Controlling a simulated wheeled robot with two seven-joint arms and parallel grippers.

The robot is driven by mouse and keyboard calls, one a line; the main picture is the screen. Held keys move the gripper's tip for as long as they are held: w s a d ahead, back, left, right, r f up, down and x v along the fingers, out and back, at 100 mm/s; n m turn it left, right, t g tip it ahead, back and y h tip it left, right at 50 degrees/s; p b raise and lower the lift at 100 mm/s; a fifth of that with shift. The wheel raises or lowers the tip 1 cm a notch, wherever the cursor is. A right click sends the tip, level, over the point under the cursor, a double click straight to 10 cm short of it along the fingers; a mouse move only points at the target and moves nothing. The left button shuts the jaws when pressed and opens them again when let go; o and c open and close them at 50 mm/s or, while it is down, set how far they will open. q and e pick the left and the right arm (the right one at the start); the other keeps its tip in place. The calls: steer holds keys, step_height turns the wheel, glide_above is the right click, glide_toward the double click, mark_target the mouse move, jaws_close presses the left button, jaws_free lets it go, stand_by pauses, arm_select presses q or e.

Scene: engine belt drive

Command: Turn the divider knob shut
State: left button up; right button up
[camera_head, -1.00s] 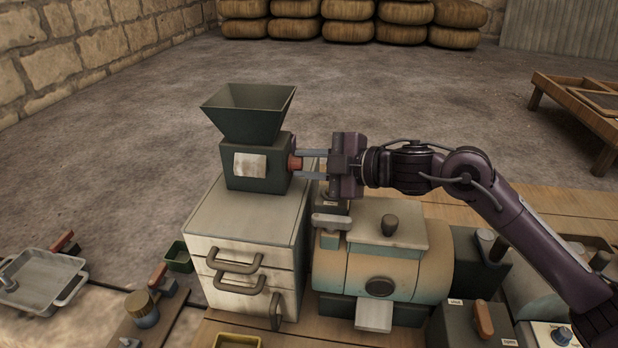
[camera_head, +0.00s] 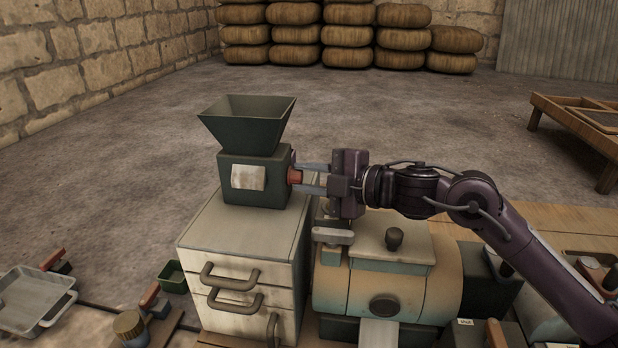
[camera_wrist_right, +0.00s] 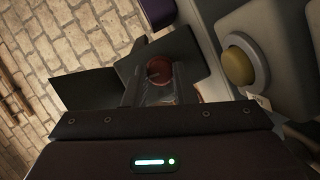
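The divider knob (camera_head: 295,177) is a small red-brown cylinder on the right side of a dark green box under a hopper (camera_head: 248,124). My right gripper (camera_head: 308,178) reaches it from the right, with one finger above the knob and one below. The gap between the fingers is about as wide as the knob, and they look closed on it. In the right wrist view the knob's round red face (camera_wrist_right: 159,67) shows between the finger ends. My left gripper is not in view.
The hopper box stands on a pale drawer cabinet (camera_head: 238,236) with dark handles. A cream and blue rounded machine (camera_head: 402,292) with a dark top knob stands right of it, below my arm. A metal tray (camera_head: 30,302) lies far left.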

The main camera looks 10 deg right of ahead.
steer(key=o, duration=0.5)
steer(key=shift+c, duration=0.2)
steer(key=shift+s+d, duration=0.1)
steer(key=shift+d, duration=0.05)
steer(key=b+v, duration=0.2)
steer(key=v, duration=0.4)
steer(key=shift+d+f, duration=0.1)
steer(key=shift+f, duration=0.05)
steer(key=shift+s+d+r, duration=0.2)
steer(key=shift+s+d, duration=0.15)
steer(key=shift+s, duration=0.1)
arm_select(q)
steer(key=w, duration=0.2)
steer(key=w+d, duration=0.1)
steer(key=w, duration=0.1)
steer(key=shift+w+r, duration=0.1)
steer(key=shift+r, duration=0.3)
arm_select(e)
steer(key=shift+r, duration=0.1)
